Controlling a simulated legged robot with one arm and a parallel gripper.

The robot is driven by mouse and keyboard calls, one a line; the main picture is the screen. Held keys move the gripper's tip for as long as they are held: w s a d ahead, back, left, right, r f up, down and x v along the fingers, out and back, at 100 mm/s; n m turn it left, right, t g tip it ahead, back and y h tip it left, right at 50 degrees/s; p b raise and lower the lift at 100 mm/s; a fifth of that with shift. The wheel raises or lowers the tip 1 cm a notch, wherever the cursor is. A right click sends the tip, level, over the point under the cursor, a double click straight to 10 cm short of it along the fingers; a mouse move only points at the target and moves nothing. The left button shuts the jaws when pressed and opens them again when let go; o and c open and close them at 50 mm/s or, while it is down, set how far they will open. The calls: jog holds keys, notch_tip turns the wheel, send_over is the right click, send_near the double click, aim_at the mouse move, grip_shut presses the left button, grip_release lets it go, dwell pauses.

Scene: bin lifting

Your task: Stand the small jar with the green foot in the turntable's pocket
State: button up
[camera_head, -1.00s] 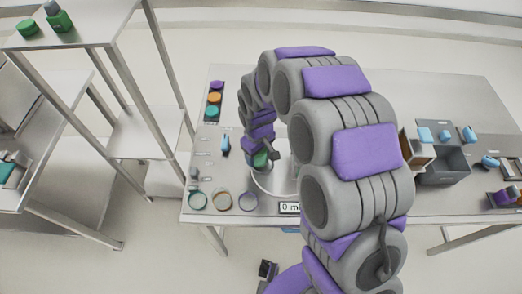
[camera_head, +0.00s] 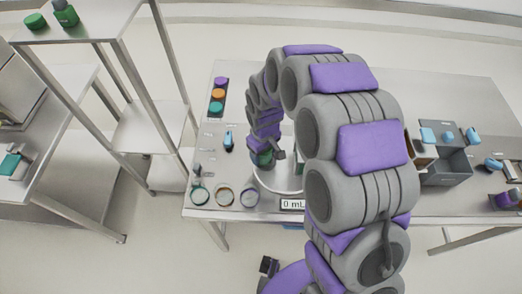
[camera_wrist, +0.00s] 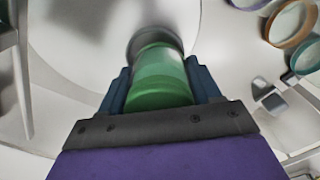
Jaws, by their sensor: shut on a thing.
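The small jar (camera_wrist: 158,72) is green and partly see-through, and it sits between the two blue fingers of my gripper (camera_wrist: 160,85). In the head view the jar (camera_head: 262,158) is a small green shape at the end of my arm, over the white round turntable (camera_head: 272,185). My gripper (camera_head: 268,150) is shut on the jar. In the wrist view the turntable (camera_wrist: 80,45) spreads behind the jar. A dark grey round edge (camera_wrist: 133,42) shows around the jar's far end; I cannot tell whether the jar is in the pocket or above it.
Teal, brown and purple rings (camera_head: 224,196) lie at the table's front left. A display reading 0 mL (camera_head: 292,204) is in front of the turntable. A grey bin (camera_head: 458,168) stands at the right. A panel with coloured discs (camera_head: 217,95) lies at the back left.

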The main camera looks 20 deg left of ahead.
jog(key=shift+d+r, duration=0.15)
jog(key=shift+d, duration=0.55)
jog(key=shift+a, duration=1.05)
jog(key=shift+d, duration=0.75)
jog(key=shift+a+f, duration=0.35)
jog(key=shift+a, duration=0.35)
jog(key=shift+d+f+p, duration=0.25)
jog(key=shift+d+p, duration=0.05)
jog(key=shift+d, duration=0.3)
jog(key=shift+a+f, duration=0.1)
